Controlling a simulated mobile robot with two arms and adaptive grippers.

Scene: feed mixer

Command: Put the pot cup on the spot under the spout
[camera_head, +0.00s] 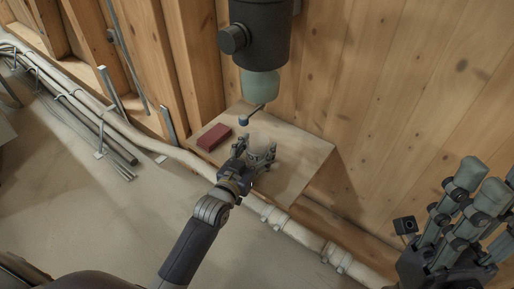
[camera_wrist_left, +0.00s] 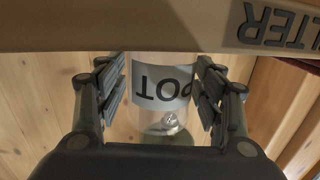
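The pot cup (camera_wrist_left: 161,85) is a clear cup with a white band marked POT, upside down in the left wrist view. In the head view the pale cup (camera_head: 264,149) is on or just above the wooden shelf. My left gripper (camera_head: 252,154) has its fingers on both sides of the cup. In the left wrist view a narrow gap shows between finger pads and cup, so it looks open around it. The spout (camera_head: 261,84), a greenish piece under a dark cylinder, hangs above and behind the cup. My right gripper (camera_head: 462,215) is spread and empty at the right.
The wooden shelf (camera_head: 305,152) has bare room to the right of the cup. A dark red block (camera_head: 213,137) lies at its left. A beige piece lettered LTER (camera_wrist_left: 200,35) crosses the wrist view. Pipes (camera_head: 185,158) run in front.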

